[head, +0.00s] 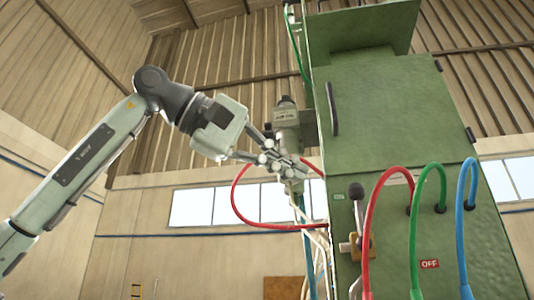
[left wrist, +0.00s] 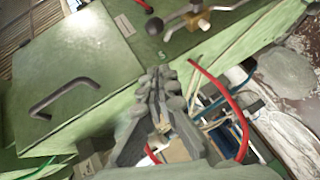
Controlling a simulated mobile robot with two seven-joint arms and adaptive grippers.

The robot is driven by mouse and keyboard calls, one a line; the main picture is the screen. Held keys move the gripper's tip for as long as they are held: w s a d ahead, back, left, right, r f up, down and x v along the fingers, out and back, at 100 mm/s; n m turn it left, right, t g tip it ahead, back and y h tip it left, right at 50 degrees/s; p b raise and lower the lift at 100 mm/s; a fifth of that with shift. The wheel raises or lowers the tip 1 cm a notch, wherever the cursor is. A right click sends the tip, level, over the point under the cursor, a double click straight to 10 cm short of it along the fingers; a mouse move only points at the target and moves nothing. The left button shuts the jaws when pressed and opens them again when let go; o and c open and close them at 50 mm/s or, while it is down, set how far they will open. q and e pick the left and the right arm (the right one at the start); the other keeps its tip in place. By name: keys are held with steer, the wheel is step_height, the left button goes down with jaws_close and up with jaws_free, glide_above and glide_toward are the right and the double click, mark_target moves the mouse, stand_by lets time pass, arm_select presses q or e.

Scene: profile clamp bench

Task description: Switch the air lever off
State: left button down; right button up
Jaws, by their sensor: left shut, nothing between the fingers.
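The air lever (head: 357,208) is on the lower front of the green cabinet, near its left edge. Its dark knob points up, above a brass valve body (head: 349,249); a red hose passes close on the right. In the left wrist view the lever (left wrist: 172,20) shows at the top, with its dark knob to the left of the brass body (left wrist: 201,20). My left gripper (head: 300,170) is shut and empty, up and left of the lever and apart from it. Its fingertips also show in the left wrist view (left wrist: 160,80). My right gripper is in neither view.
The green cabinet (head: 400,115) has a dark door handle (head: 332,108). Red (head: 375,215), green (head: 416,220) and blue (head: 461,215) hoses arch from its front near a red OFF label (head: 430,264). A grey-green device (head: 287,120) stands behind my left gripper.

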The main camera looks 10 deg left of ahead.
mark_target(360, 216)
arm_select(q)
steer(key=d, duration=0.2)
steer(key=d+f, duration=0.1)
steer(key=w+d+f, duration=0.1)
steer(key=d, duration=0.1)
steer(key=shift+d+f, duration=0.2)
steer(key=shift+d, duration=0.1)
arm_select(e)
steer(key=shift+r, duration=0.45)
arm_select(q)
steer(key=shift+d+r, duration=0.1)
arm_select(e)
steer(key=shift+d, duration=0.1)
